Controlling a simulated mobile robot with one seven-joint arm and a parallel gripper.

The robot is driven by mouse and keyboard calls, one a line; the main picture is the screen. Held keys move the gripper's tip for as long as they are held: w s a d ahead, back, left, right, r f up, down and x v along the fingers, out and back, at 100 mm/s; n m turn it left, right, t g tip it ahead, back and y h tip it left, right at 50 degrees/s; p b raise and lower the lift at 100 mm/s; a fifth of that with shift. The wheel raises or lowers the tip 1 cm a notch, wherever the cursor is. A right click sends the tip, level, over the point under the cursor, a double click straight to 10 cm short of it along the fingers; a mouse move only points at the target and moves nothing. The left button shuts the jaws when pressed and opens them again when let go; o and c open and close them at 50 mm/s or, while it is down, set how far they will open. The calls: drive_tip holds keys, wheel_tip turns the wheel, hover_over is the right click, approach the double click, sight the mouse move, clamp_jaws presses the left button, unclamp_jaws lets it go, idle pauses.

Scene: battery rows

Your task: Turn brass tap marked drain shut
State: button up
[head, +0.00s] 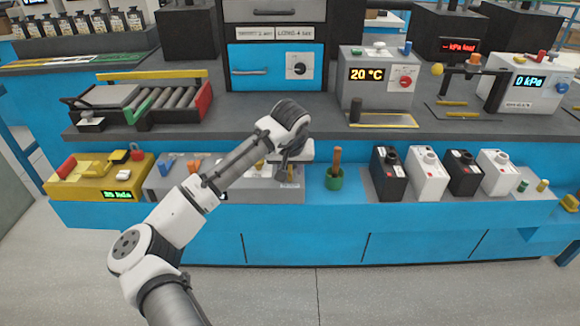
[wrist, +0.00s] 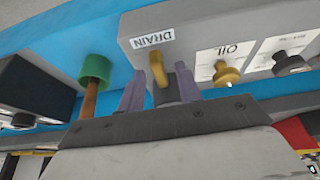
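The brass drain tap (wrist: 158,68) sticks out of a grey block in the wrist view. A white DRAIN label (wrist: 152,38) is on the block beside it. My gripper (wrist: 160,82) is open, with its two purple-grey fingers apart on either side of the tap as seen in this view. I cannot tell whether either finger touches it. In the head view my gripper (head: 288,170) is at the right end of the grey tap block (head: 158,185), and the arm hides the drain tap.
A brass tap marked OIL (wrist: 226,75) and a dark tap (wrist: 291,63) sit along the same block. A green cup with a wooden handle (head: 334,178) stands just right of the gripper. Black and white battery boxes (head: 427,178) stand further right.

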drive_tip(key=shift+c, duration=0.3)
clamp_jaws()
drive_tip(key=shift+m, duration=0.3)
drive_tip(key=m+h+p, duration=0.1)
drive_tip(key=m+p, duration=0.1)
drive_tip(key=m, duration=0.1)
drive_tip(key=shift+a+r+m+h+p, duration=0.1)
drive_tip(key=shift+m+h+p, duration=0.2)
drive_tip(key=shift+p, duration=0.05)
drive_tip(key=m+p, duration=0.1)
drive_tip(key=m, duration=0.1)
drive_tip(key=m+g+h+p, duration=0.1)
drive_tip(key=m, duration=0.1)
drive_tip(key=shift+w+a+m+h, duration=0.1)
drive_tip(key=shift+m+h, duration=0.2)
drive_tip(key=m, duration=0.2)
drive_tip(key=m+g+h+p, duration=0.1)
drive_tip(key=m, duration=0.1)
drive_tip(key=shift+w+g, duration=0.1)
drive_tip(key=shift+g, duration=0.2)
drive_tip(key=shift+w+a+m+g+p, duration=0.1)
drive_tip(key=shift+m+g+p, duration=0.25)
drive_tip(key=shift+m, duration=0.9)
drive_tip(key=shift+w+m+g+p, duration=0.1)
drive_tip(key=shift+m+g, duration=0.45)
drive_tip(key=shift+m, duration=0.7)
